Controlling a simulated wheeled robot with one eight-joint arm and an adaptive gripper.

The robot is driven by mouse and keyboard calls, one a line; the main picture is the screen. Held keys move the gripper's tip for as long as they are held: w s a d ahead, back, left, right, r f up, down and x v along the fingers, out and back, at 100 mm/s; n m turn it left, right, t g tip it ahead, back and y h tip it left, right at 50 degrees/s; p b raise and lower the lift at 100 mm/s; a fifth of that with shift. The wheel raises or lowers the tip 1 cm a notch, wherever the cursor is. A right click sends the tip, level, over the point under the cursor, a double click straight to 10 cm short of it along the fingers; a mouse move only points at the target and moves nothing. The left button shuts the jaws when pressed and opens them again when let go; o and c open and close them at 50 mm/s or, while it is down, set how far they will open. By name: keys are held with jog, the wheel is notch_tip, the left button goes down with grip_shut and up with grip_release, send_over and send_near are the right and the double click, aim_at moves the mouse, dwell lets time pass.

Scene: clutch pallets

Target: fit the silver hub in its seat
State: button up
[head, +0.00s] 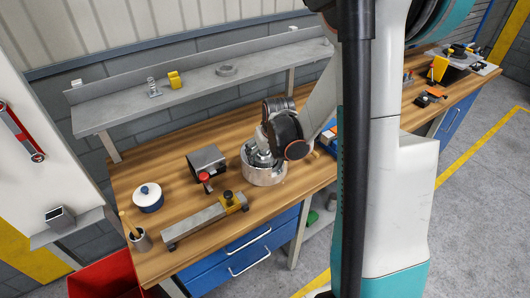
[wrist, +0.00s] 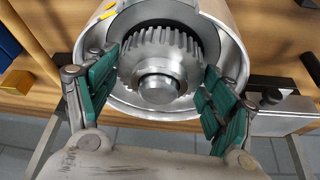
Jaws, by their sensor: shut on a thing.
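The silver hub (wrist: 158,80), a toothed wheel with a round central boss, is in the middle of the wrist view. My gripper (wrist: 163,68) has its green-padded fingers on either side of the hub and is shut on it. The hub is within the mouth of a round metal housing (wrist: 234,60); I cannot tell how deep it sits or whether it touches the bottom. In the head view the housing (head: 266,176) stands on the bench, with my gripper (head: 262,155) reaching down into its open top. The hub is hard to make out there.
A grey metal block (head: 206,160) and a red-knobbed part (head: 205,178) stand left of the housing on the wooden bench (head: 180,170). A long clamp rail (head: 203,221) lies in front. A white-and-blue pot (head: 148,196) is farther left. A shelf (head: 200,84) runs behind.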

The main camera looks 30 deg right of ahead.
jog(key=shift+f+b, duration=0.35)
jog(key=shift+f, duration=0.05)
dwell(0.4)
jog(key=o, duration=1.6)
jog(key=shift+o, duration=0.3)
jog(key=shift+r, duration=0.1)
jog(key=shift+r+p, duration=2.35)
jog(key=shift+r, duration=1.1)
